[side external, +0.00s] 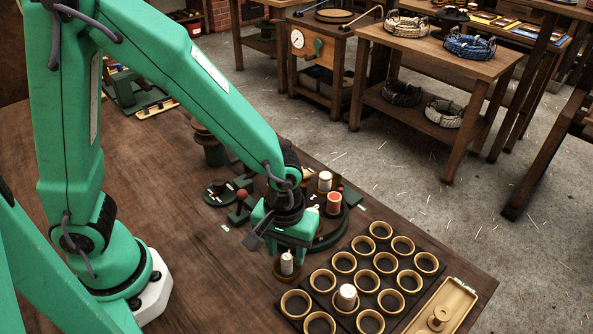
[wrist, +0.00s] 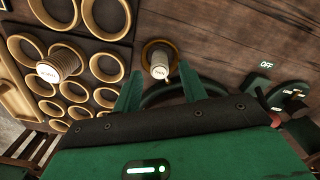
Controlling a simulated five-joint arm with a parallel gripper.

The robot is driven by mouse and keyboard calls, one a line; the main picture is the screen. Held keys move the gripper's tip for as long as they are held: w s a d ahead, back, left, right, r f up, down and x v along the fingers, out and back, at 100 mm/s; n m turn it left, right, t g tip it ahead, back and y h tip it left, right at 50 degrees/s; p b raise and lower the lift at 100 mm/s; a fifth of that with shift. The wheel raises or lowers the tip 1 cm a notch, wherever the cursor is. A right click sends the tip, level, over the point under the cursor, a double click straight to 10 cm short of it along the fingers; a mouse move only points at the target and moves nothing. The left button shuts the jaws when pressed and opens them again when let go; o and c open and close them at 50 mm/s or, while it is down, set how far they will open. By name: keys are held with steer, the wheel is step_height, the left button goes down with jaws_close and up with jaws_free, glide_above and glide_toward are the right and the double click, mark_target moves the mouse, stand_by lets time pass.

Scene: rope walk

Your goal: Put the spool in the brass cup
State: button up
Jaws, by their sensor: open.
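A white-wound spool (side external: 287,262) stands upright, just below my gripper (side external: 290,247). A round brass cup (side external: 279,272) surrounds its foot, on the table left of the rack. In the wrist view the spool (wrist: 159,71) shows its pale labelled top inside the brass cup's rim (wrist: 146,52). My gripper (wrist: 158,90) is open there, with one green finger to either side of the spool's line and nothing between the tips. The spool appears to sit within the cup; its lower end is hidden.
A dark rack (side external: 372,250) of several brass rings stands to the right, with another white spool (side external: 347,296) in one. A green round stand (side external: 340,228) behind my gripper carries a white spool (side external: 325,181) and a red one (side external: 334,203). A red-knobbed lever (side external: 241,195) stands left of it.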

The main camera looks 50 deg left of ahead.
mark_target(286, 256)
step_height(286, 256, up, 10)
stand_by(0.6)
steer(key=shift+a, duration=0.1)
stand_by(0.3)
steer(key=s+a+r+m+t, duration=0.2)
steer(key=a+r, duration=0.3)
steer(key=a, duration=0.3)
steer(key=s+a+r+m+t, duration=0.3)
steer(key=a+r, duration=0.2)
steer(key=a, duration=0.3)
steer(key=shift+a+r+t, duration=0.15)
steer(key=shift+r+t, duration=0.1)
steer(key=shift+t, duration=0.05)
stand_by(0.7)
